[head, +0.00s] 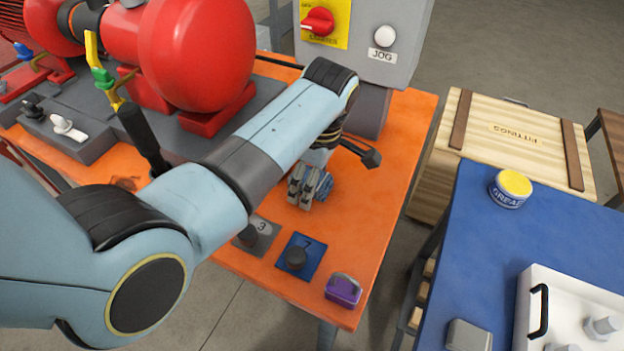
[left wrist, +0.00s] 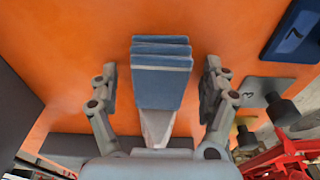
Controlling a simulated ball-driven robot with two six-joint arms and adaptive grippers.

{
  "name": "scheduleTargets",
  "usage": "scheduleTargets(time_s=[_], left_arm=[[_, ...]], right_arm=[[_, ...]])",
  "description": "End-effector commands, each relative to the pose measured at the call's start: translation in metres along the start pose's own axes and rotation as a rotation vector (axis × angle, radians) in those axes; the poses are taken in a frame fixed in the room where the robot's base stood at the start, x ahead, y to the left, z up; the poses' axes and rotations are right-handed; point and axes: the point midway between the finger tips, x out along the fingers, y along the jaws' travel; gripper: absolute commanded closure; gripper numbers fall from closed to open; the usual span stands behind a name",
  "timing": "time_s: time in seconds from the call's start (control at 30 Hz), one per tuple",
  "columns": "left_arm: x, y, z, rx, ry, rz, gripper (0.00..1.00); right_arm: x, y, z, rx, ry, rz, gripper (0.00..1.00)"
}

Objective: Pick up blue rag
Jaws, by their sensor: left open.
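The blue rag (left wrist: 160,84) is a folded stack on the orange table top (left wrist: 75,60). In the left wrist view it lies between the two fingers of my left gripper (left wrist: 160,88). The fingers are open, with a gap to the rag on each side. In the head view my left gripper (head: 302,187) points down at the table, and a small part of the rag (head: 325,184) shows beside its fingers; the rest is hidden. My right gripper is in neither view.
Number plates 3 (head: 262,228) and 7 (head: 313,248) with dark knobs and a purple item (head: 343,290) are nearby on the table. The red pump (head: 195,50) and grey control box (head: 390,60) stand behind. A blue table (head: 470,230) is at right.

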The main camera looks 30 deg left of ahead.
Motion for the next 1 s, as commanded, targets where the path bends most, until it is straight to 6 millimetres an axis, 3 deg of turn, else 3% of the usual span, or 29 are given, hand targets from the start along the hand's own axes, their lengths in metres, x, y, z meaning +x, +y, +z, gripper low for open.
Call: scheduleTargets(time_s=[0.3,0.77,1.0], left_arm=[[0.0008,0.0,0.0,0.0,0.0,0.0,0.19],[0.0007,0.0016,-0.0002,-0.001,0.0,0.006,0.79],[0.0012,0.0014,-0.0002,-0.001,0.0,0.006,0.79]], right_arm=[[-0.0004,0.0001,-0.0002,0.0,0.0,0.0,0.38],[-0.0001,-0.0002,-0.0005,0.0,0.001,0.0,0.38],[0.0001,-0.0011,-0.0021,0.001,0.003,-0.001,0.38]])
